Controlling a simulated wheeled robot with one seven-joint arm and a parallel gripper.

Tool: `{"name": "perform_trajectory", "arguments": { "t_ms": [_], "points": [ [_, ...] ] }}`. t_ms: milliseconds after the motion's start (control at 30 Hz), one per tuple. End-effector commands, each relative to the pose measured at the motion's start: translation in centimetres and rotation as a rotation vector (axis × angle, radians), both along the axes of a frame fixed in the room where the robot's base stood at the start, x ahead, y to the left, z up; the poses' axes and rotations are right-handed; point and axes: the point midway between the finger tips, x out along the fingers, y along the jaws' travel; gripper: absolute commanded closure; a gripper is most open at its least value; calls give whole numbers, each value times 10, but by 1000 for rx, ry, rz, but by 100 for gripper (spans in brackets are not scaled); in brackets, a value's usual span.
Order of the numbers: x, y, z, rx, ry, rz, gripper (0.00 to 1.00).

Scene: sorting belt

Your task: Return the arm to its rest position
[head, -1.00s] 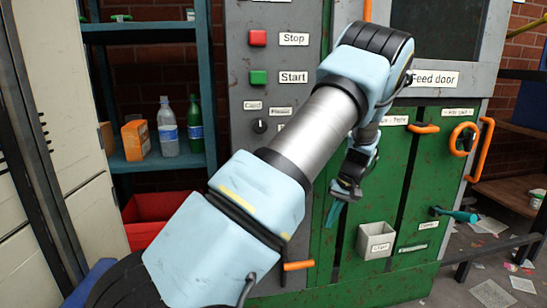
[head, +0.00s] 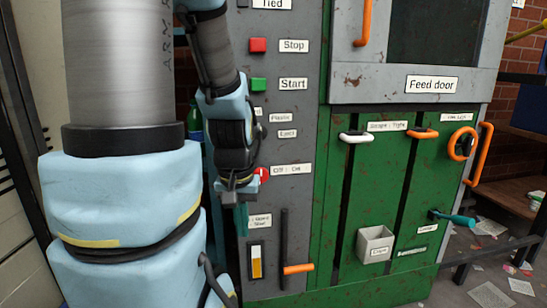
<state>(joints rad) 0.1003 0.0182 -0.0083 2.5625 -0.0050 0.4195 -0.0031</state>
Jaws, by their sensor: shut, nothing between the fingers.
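My arm fills the left side of the head view, with its pale blue and silver links folded upright. My gripper (head: 241,215) hangs pointing down in front of the grey control panel (head: 292,205), left of the green doors. Its teal fingers are together with nothing between them. It overlaps the lower left part of the panel in the picture; I cannot tell the gap between them.
The panel has a red Stop button (head: 258,45), a green Start button (head: 258,85) and a lever with an orange handle (head: 299,269). The green cabinet (head: 380,190) has several handles and a small grey bin (head: 375,243). Papers (head: 489,295) lie on the floor at right.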

Motion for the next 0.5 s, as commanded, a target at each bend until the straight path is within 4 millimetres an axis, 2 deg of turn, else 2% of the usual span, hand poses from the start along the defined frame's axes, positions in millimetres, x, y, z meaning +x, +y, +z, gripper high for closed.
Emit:
{"name": "perform_trajectory", "arguments": {
  "t_ms": [33,167,400,500],
  "points": [
    [0,0,19,0,1,0,100],
    [0,0,46,0,1,1,100],
    [1,0,111,0,2,1,100],
    [0,0,132,0,2,1,100]
  ]
}}
